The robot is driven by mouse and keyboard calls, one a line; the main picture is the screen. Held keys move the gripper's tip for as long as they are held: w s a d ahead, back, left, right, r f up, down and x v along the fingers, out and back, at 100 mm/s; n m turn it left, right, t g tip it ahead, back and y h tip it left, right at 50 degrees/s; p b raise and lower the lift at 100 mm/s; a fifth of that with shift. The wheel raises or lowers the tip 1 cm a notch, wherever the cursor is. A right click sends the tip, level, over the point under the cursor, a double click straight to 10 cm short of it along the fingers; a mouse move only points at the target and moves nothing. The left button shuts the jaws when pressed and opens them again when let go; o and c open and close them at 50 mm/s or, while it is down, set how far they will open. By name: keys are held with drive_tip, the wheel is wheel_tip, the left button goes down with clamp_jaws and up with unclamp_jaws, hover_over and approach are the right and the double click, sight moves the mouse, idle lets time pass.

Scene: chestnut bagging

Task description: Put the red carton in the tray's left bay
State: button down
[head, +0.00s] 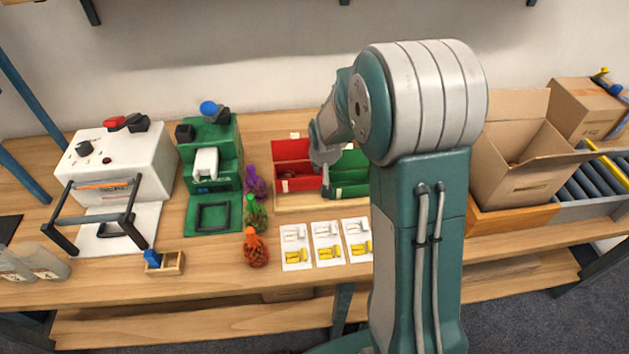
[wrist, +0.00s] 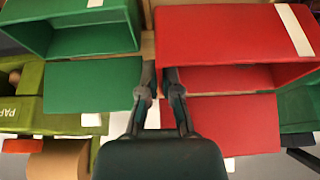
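The red carton (head: 292,150) is an open box with a flap and a white label, over the left part of the wooden tray (head: 320,206). I cannot tell whether it rests fully on the tray floor. A green carton (head: 351,188) stands in the right part, partly behind my arm. In the wrist view the red carton (wrist: 228,22) is on the right and the green carton (wrist: 95,85) on the left. My gripper (wrist: 160,75) has its fingertips close together at the red carton's near side wall, with the wall between them. My arm hides part of the tray.
A white sealing machine (head: 115,160) and a green machine (head: 212,160) stand to the left. Purple, green and orange net bags (head: 256,248) lie beside the tray. White cards with yellow pieces (head: 327,245) lie in front. A cardboard box (head: 520,160) stands at the right.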

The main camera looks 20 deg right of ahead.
wheel_tip(320, 180, down, 5)
idle(0.3)
drive_tip(key=c, duration=1.1)
unclamp_jaws()
drive_tip(key=shift+r, duration=0.1)
drive_tip(key=s+a+r+n, duration=0.1)
drive_tip(key=s+a+r, duration=0.1)
drive_tip(key=s+r, duration=0.7)
drive_tip(key=s+a+r, duration=0.2)
drive_tip(key=s+r, duration=0.4)
drive_tip(key=r, duration=0.6)
drive_tip(key=shift+n+t+y, duration=0.3)
drive_tip(key=shift+n+t, duration=0.3)
drive_tip(key=s+r, duration=0.1)
drive_tip(key=s, duration=0.3)
drive_tip(key=s+a+r, duration=0.1)
drive_tip(key=s+r, duration=0.1)
drive_tip(key=s, duration=0.2)
drive_tip(key=s+a+r, duration=0.1)
drive_tip(key=s, duration=0.3)
drive_tip(key=shift+s+r, duration=0.2)
drive_tip(key=shift+s, duration=0.1)
